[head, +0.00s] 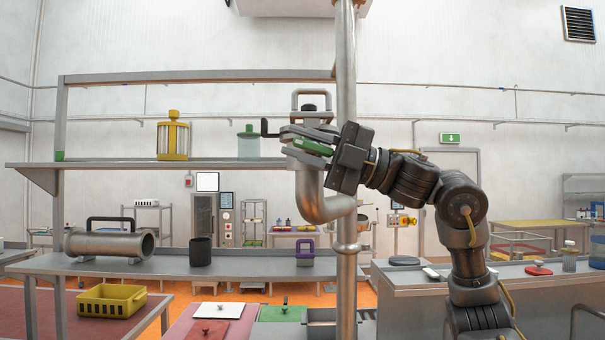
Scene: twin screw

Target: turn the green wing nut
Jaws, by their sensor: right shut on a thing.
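The green wing nut (313,147) shows as a green bar near the top of a grey metal pipe (314,196) that bends into an upright post. My right gripper (300,141) reaches in from the right at the pipe's top. Its grey fingers are shut on the green wing nut and hide part of it. A dark cap (309,107) and a grey loop handle (310,93) show just above the fingers. A black crank handle (267,128) sticks out to the left. My left gripper is not in view.
The tall metal post (346,90) stands right beside my right gripper. The upper shelf (110,164) holds a yellow-framed jar (173,137) and a green-lidded jar (248,142). The lower shelf (230,268) carries a metal cylinder (108,243), a black cup (200,252) and a purple item (305,252).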

